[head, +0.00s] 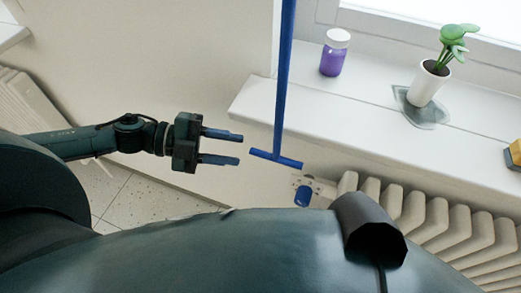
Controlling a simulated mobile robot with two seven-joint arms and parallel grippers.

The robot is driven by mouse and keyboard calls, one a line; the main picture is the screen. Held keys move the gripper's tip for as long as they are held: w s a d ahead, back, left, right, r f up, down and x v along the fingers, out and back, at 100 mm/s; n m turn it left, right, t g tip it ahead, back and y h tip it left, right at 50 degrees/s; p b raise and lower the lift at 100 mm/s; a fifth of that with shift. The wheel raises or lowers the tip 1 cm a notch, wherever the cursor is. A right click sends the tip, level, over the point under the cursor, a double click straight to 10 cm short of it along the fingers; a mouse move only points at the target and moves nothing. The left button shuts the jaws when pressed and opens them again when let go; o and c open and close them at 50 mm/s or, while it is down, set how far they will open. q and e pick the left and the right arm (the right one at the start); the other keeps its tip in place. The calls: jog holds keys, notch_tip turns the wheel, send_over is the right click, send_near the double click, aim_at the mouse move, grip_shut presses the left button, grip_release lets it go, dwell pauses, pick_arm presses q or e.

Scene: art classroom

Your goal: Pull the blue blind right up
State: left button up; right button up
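A blue pull rod with a T-shaped handle (275,158) hangs down in front of the wall, at the left end of the window sill. The blue rod (284,75) runs up out of the top of the head view. The blind itself is not in view. My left gripper (238,149) is open and empty, with its two fingers pointing right toward the T-handle. A small gap shows between the fingertips and the handle's left end. My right gripper is not in view.
A white window sill (377,122) holds a purple jar (334,52), a potted plant (427,83) on a grey cloth or mat, and a yellow object (515,152). A radiator (440,222) with a blue valve knob (303,196) stands below.

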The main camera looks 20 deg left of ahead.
aim_at(251, 153)
pick_arm(q)
jog(key=p+x, duration=0.1)
jog(key=x, duration=0.6)
jog(key=shift+c, duration=0.6)
grip_shut()
